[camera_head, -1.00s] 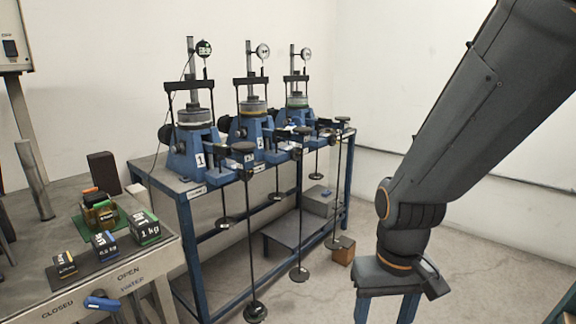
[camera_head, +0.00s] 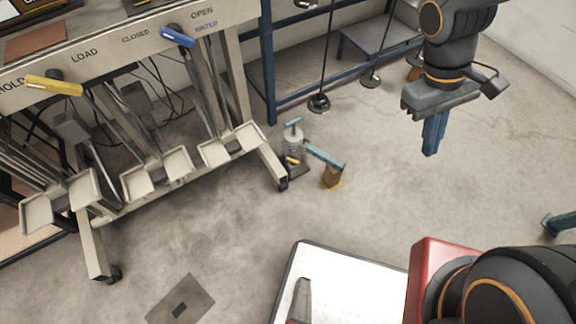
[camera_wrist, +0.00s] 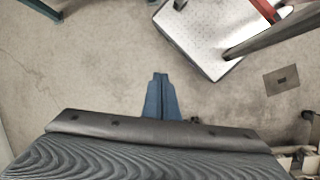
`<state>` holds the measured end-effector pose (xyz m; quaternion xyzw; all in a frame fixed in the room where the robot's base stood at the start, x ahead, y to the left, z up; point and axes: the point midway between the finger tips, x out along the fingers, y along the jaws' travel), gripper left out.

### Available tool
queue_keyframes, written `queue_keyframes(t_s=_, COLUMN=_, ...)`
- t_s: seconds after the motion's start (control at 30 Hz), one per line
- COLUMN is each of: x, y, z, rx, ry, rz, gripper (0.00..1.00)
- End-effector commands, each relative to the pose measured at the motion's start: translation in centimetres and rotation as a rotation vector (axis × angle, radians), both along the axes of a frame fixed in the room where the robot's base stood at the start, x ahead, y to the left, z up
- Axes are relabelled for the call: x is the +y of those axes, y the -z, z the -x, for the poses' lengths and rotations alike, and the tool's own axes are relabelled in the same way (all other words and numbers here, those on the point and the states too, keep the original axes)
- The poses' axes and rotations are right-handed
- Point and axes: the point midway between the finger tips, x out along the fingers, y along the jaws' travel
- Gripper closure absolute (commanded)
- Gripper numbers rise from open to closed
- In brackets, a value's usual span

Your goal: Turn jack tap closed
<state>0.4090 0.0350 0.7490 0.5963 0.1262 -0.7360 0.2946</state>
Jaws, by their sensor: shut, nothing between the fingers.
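A small grey bottle-shaped jack (camera_head: 293,143) stands on the floor beside the right foot of the lever frame. It has a blue T-shaped piece on top, a small yellow piece (camera_head: 292,160) low on its body and a blue bar (camera_head: 324,154) reaching right over a wooden block (camera_head: 331,177). I cannot tell which piece is the tap, or its setting. My gripper (camera_head: 431,150) is shut and empty, pointing down, in the air to the right of the jack and apart from it. Its blue fingers (camera_wrist: 160,78) are together in the wrist view, where I cannot make out the jack.
The lever frame (camera_head: 145,45) has a yellow lever (camera_head: 53,86) and a blue lever (camera_head: 177,37), with pedals (camera_head: 165,170) below. A blue bench (camera_head: 268,70) and hanging weights (camera_head: 318,103) are behind the jack. Open floor lies between jack and gripper.

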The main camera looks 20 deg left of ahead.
Motion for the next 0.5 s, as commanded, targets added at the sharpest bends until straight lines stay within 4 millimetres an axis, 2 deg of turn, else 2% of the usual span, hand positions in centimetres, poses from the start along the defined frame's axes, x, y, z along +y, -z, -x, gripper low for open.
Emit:
queue_keyframes(t_s=0.03, x=0.7, y=2.9, z=-0.9, rx=0.024, ry=-0.088, rz=0.035, gripper=1.00)
queue_keyframes(t_s=0.27, x=3.7, y=11.1, z=-4.6, rx=0.098, ry=-0.477, rz=0.208, gripper=1.00)
queue_keyframes(t_s=0.5, x=8.6, y=19.9, z=-8.8, rx=0.134, ry=-0.885, rz=0.395, gripper=1.00)
